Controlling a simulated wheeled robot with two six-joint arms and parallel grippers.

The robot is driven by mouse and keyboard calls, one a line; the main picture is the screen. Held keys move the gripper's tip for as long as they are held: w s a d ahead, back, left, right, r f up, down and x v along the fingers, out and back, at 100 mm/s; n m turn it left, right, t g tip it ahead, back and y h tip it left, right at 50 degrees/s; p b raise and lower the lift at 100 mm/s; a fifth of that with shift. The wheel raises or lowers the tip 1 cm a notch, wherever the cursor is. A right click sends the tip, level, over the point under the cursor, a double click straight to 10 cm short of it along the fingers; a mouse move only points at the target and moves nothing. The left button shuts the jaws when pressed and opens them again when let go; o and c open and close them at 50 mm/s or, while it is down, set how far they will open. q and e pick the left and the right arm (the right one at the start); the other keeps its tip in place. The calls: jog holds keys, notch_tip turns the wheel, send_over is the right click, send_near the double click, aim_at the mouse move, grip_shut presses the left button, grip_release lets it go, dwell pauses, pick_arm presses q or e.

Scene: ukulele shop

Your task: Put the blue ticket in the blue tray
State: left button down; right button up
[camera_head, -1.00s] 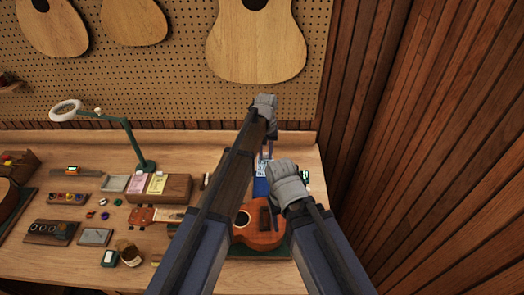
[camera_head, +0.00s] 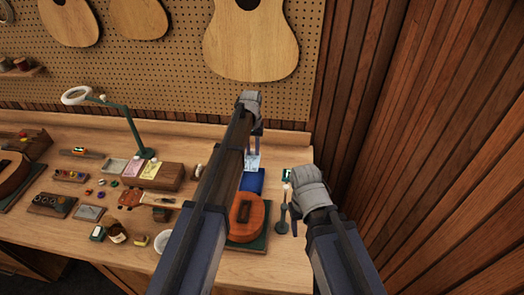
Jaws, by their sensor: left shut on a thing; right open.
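The blue tray (camera_head: 251,182) lies on the bench at the back right, behind the ukulele. The blue ticket (camera_head: 252,163) is a pale blue slip, upright above the far part of the tray. My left gripper (camera_head: 256,148) is shut on the ticket and points down over the tray. I cannot tell whether the ticket's lower edge touches the tray. My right gripper (camera_head: 293,212) is open, to the right of the tray and near a small dark stand (camera_head: 282,222). My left arm hides part of the bench left of the tray.
A ukulele (camera_head: 246,218) lies on a green mat just in front of the tray. A wooden box (camera_head: 152,176) with pink and yellow tickets stands at the left, near a green lamp (camera_head: 134,130). A wood wall rises at the right.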

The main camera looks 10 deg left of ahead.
aim_at(253, 154)
pick_arm(q)
jog(key=shift+a, duration=0.1)
pick_arm(e)
jog(key=shift+a, duration=0.1)
pick_arm(q)
jog(key=shift+f, duration=0.15)
pick_arm(e)
jog(key=shift+f, duration=0.15)
pick_arm(q)
jog(key=shift+f+b, duration=0.4)
jog(key=shift+b, duration=0.15)
notch_tip(253, 154, down, 12)
jog(key=b, duration=1.1)
jog(key=shift+r+b, duration=0.2)
jog(key=shift+b, duration=0.1)
pick_arm(e)
notch_tip(253, 154, down, 12)
jog(key=shift+f, duration=0.15)
pick_arm(q)
jog(key=shift+c, duration=1.5)
grip_release()
jog(key=shift+r, duration=0.15)
jog(key=shift+r+p, duration=3.4)
jog(key=shift+p, duration=0.15)
pick_arm(e)
notch_tip(253, 154, up, 7)
pick_arm(q)
jog(key=shift+r, duration=0.1)
